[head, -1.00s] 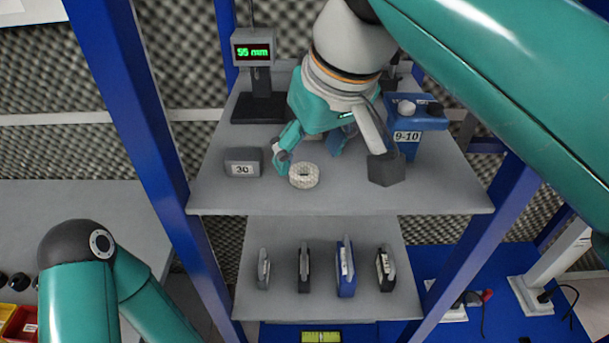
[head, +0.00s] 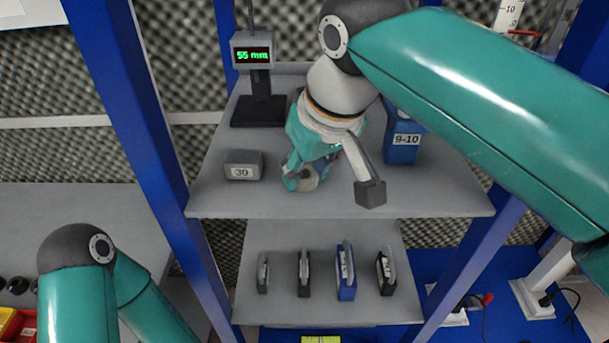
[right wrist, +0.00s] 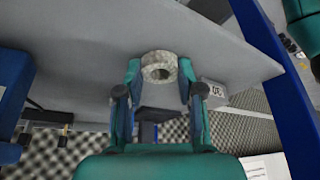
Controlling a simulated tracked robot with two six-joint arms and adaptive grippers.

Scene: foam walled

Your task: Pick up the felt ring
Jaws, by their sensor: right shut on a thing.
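The felt ring is a pale, speckled, thick ring with a round hole. In the head view the felt ring (head: 309,183) shows only in part, at the front left of the upper grey shelf (head: 440,190), mostly hidden by my right gripper (head: 306,178). In the right wrist view the ring (right wrist: 159,56) sits between the two teal fingers of the right gripper (right wrist: 159,75), one on each side, and the gripper is shut on it. I cannot tell whether the ring still touches the shelf. My left arm shows at the lower left, but its gripper is out of view.
A grey block marked 30 (head: 243,165) stands just left of the ring. A display reading 55 mm (head: 253,53) stands behind on a dark base. A blue holder marked 9-10 (head: 403,142) is at the right. Several upright pieces stand on the lower shelf (head: 325,311). Blue posts flank the shelves.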

